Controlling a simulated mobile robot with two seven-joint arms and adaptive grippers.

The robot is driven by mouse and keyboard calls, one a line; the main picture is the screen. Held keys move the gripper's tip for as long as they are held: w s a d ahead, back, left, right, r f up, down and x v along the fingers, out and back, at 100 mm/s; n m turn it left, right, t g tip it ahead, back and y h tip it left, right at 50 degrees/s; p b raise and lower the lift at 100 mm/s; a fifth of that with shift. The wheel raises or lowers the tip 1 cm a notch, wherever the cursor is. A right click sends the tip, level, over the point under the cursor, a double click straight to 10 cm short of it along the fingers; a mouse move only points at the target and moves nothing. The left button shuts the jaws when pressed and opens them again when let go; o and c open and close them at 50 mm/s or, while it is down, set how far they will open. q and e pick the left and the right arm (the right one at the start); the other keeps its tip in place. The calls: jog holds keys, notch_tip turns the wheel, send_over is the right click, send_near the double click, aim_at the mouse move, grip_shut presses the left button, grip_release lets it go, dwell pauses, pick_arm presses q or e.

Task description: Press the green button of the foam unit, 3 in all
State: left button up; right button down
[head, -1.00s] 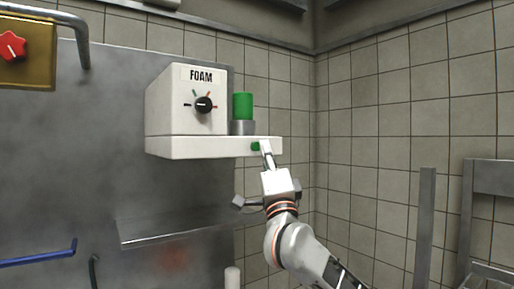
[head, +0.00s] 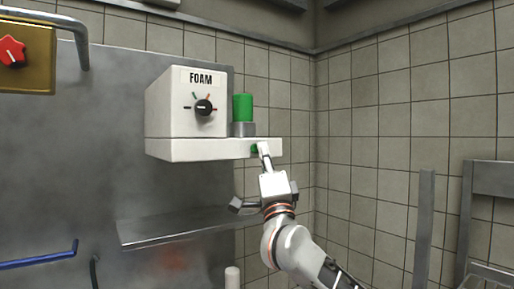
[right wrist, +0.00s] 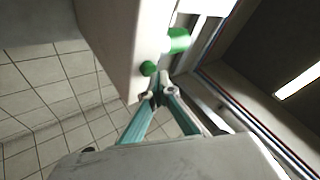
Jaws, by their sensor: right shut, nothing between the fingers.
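The white foam unit (head: 190,148) is mounted on the wall, with the label FOAM, a black dial (head: 204,107) and a green cylinder (head: 243,107) on its ledge. The green button (head: 255,148) is on the front of the ledge, partly covered by my right gripper (head: 263,148). In the right wrist view the green button (right wrist: 148,68) shows just beyond the fingertips of my right gripper (right wrist: 155,92). The fingers are closed together and hold nothing. I cannot tell whether they touch the button. My left gripper is out of view.
A metal shelf (head: 175,230) is below the unit. A brass panel with a red knob (head: 11,52) and a metal pipe (head: 83,45) are at the upper left. A metal frame (head: 468,220) stands at the right. Tiled wall surrounds the unit.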

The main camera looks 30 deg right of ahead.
jog(key=shift+w, duration=0.15)
dwell(0.4)
jog(key=shift+w+h+p, duration=0.3)
jog(key=shift+p, duration=0.05)
dwell(0.4)
jog(key=shift+s, duration=0.1)
jog(key=shift+s+p, duration=0.75)
jog(key=shift+s, duration=0.05)
jog(key=s, duration=0.2)
jog(key=s+p, duration=0.1)
jog(key=s, duration=0.2)
jog(key=shift+d, duration=0.2)
